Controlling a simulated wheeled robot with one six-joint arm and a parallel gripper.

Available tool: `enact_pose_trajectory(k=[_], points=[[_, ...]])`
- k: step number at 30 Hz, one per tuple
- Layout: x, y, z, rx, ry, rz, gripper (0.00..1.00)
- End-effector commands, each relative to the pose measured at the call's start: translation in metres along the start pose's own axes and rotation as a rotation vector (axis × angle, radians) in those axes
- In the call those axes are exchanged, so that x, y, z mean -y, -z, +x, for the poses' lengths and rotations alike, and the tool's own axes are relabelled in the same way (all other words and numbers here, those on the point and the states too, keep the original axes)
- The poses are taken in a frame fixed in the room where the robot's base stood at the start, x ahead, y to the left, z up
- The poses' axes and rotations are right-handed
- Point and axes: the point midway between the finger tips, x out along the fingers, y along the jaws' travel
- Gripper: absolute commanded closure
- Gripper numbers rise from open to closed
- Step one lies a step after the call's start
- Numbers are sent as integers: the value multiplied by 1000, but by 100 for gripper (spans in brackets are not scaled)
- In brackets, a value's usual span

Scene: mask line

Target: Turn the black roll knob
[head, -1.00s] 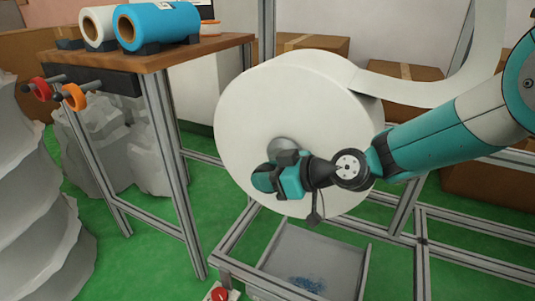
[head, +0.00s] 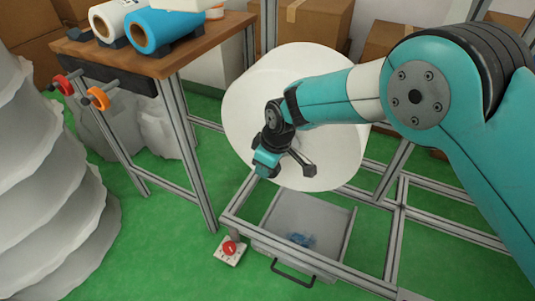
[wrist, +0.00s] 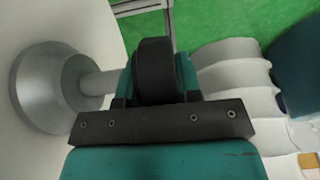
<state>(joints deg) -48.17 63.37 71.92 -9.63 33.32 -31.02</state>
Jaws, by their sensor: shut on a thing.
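The white roll (head: 318,95) hangs on its metal frame in the middle of the head view. In the wrist view a grey cone-shaped hub (wrist: 40,85) stands out from the white roll face, with a grey shaft (wrist: 97,82). At the shaft's end is the black roll knob (wrist: 153,65). My gripper (wrist: 157,80) is shut on this knob, with a teal finger on each side. In the head view my gripper (head: 265,162) is in front of the roll's lower left face, and my wrist hides the knob and most of the hub.
A wooden-topped table (head: 180,65) at the left carries a blue roll (head: 170,25) and a white roll. Red (head: 62,84) and orange (head: 97,98) knobs stick out from it. A grey tray (head: 305,215) and a red button box (head: 230,250) are below.

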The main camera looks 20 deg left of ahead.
Motion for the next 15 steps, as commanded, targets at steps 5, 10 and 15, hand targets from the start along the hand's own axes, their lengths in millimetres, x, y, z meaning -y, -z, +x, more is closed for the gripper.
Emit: enact_pose_trajectory(k=[5, 10, 15], points=[[7, 2, 4, 161, 11, -11, 92], [7, 1, 6, 281, 10, -13, 92], [7, 0, 7, 360, 10, -13, 92]])
